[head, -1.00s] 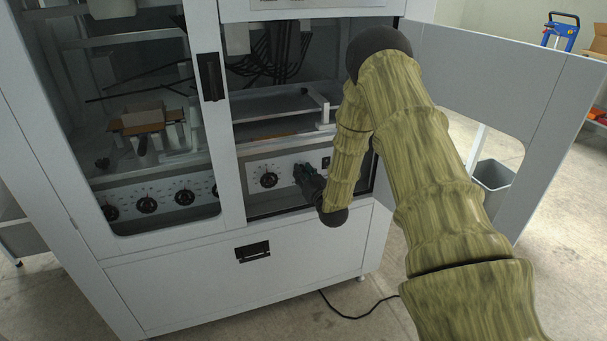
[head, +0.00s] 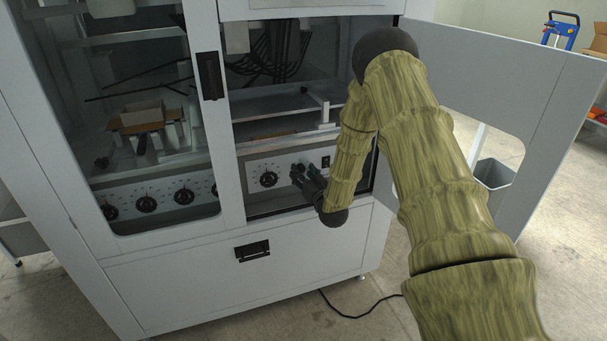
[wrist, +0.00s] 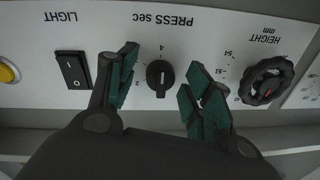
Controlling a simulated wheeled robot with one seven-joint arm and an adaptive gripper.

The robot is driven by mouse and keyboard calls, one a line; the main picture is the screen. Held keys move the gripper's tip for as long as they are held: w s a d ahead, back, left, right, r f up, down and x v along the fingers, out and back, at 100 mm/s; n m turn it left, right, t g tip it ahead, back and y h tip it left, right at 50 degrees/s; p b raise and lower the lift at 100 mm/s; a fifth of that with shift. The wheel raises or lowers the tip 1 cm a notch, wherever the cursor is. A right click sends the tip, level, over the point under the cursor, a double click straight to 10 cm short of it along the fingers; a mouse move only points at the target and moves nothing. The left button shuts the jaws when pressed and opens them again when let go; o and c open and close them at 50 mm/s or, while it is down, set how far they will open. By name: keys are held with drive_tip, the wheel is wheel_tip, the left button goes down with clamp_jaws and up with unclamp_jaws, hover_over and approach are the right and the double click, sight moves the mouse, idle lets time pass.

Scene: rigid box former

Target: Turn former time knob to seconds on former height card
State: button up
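The time knob (wrist: 160,77), small and black, sits under the upside-down "PRESS sec" print on the white panel in the wrist view. A light mark on it seems to face the 4, but I cannot tell exactly. My gripper (wrist: 158,90) is open, with one green-padded finger on each side of the knob and a gap on both sides. In the head view my gripper (head: 311,177) is at the panel inside the open right door, hiding most of the time knob. The larger height knob (wrist: 266,80) is to the right; it also shows in the head view (head: 268,179). No height card is readable.
A black light switch (wrist: 73,69) and a yellow button (wrist: 8,72) are left of the knob in the wrist view. The open door (head: 520,110) stands right of my arm. A shelf (head: 280,104) is above the panel.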

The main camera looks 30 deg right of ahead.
drive_tip(key=shift+r, duration=0.1)
drive_tip(key=s+a, duration=0.2)
drive_tip(key=s, duration=1)
idle(0.4)
drive_tip(key=s+a+f+n+g+y, duration=0.3)
drive_tip(key=s+a+f+g, duration=0.9)
drive_tip(key=s+a+f, duration=1.05)
drive_tip(key=s+a+f+n+g, duration=0.1)
drive_tip(key=s+a+f+g, duration=0.15)
drive_tip(key=s, duration=0.65)
drive_tip(key=s+a+f+g, duration=0.2)
drive_tip(key=s+f+g, duration=0.1)
drive_tip(key=s, duration=0.6)
wheel_tip(320, 180, up, 13)
drive_tip(key=p, duration=1.2)
drive_tip(key=shift+d, duration=0.15)
